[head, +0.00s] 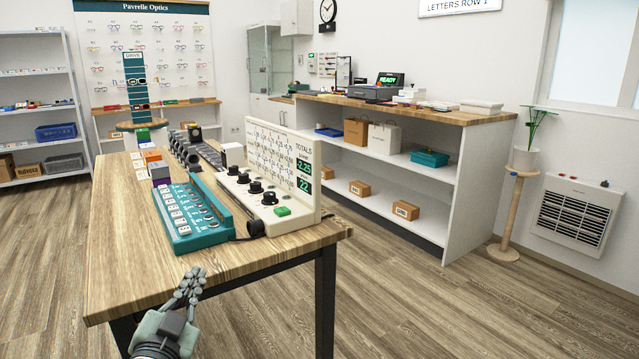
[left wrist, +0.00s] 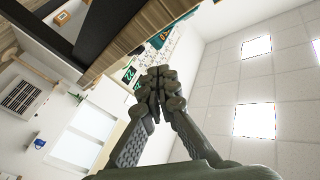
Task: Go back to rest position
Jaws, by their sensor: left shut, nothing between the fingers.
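My left gripper (head: 190,284) is at the near edge of the wooden table (head: 130,262), low in the head view, with its fingers pointing up. Its fingers are shut together with nothing between them. The left wrist view also shows the left gripper (left wrist: 158,82) with its fingertips touching, against the white wall and the table's edge in a tilted picture. My right gripper is in neither view.
On the table stand a teal tray (head: 208,238), a cream panel with black knobs and a green button (head: 283,211), and small coloured boxes (head: 158,171). A white counter (head: 463,190) stands behind at right. Floor (head: 420,310) at front right is clear.

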